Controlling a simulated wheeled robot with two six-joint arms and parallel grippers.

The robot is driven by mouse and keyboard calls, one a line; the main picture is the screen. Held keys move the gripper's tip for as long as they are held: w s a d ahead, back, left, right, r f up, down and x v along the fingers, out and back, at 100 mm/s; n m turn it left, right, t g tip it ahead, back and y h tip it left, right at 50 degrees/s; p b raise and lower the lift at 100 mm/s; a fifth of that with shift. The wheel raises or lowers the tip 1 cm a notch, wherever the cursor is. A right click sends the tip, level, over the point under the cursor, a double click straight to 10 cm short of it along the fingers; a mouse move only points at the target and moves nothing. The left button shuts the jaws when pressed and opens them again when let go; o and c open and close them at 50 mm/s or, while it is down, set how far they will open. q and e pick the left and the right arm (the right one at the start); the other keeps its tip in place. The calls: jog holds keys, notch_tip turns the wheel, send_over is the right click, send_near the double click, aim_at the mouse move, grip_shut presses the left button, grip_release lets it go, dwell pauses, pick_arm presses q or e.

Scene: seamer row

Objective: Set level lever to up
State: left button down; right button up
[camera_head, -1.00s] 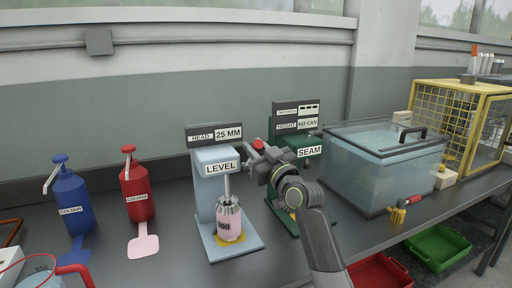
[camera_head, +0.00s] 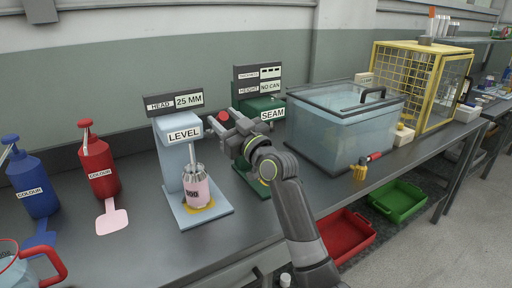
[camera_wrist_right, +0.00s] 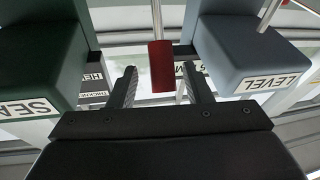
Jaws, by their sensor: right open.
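The blue-grey station labelled LEVEL (camera_head: 184,134) stands on the bench with a pink can (camera_head: 197,192) under its head. A red lever knob (camera_head: 222,116) shows just right of the LEVEL sign, partly hidden by my right gripper. My right gripper (camera_head: 227,124) is open at the knob, between the LEVEL and SEAM stations. In the right wrist view, the red knob (camera_wrist_right: 161,66) on a thin rod lies between the two open fingers, with a gap on both sides. My left gripper is not in view.
The green SEAM station (camera_head: 262,105) stands close to the right of my gripper, its display reading NO CAN. A clear lidded tank (camera_head: 345,130) is farther right. Red (camera_head: 101,168) and blue (camera_head: 36,186) colour pumps stand left.

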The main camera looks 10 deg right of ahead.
jog(key=v, duration=1.4)
jog(key=shift+b, duration=0.35)
jog(key=shift+d, duration=0.15)
